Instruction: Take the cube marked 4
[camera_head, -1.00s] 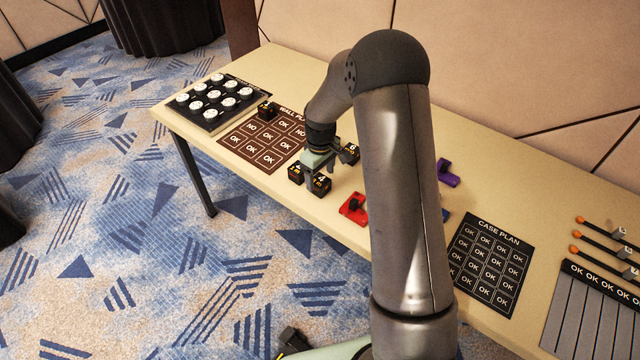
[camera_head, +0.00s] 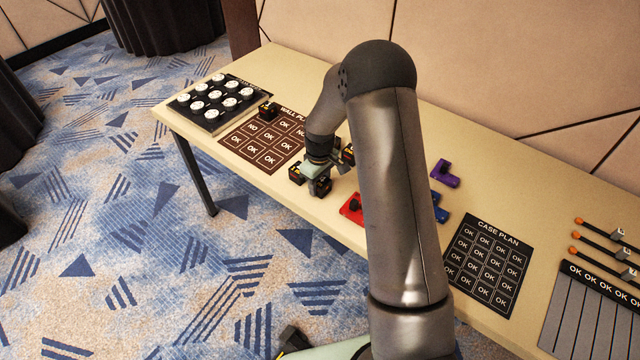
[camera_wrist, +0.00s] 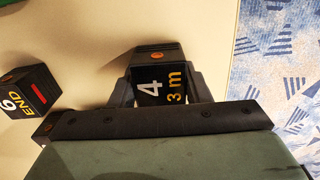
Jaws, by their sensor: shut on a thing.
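The cube marked 4 (camera_wrist: 152,88) is black with a white 4 and an orange "3 m". It sits between the two fingers of my gripper (camera_wrist: 163,90), which are shut on it. In the head view, my gripper (camera_head: 317,180) is low at the table's front edge, and the cube (camera_head: 321,187) shows just under it. Whether the cube touches the table cannot be told. A black cube marked 6 END (camera_wrist: 30,92) stands apart at the left of the wrist view.
Another black cube (camera_head: 297,174) is close left of my gripper. The brown wall plan board (camera_head: 262,142) lies further left, with a black cube (camera_head: 268,110) at its top edge. A red piece (camera_head: 352,209) lies to the right. A purple piece (camera_head: 445,173) lies beyond my arm.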

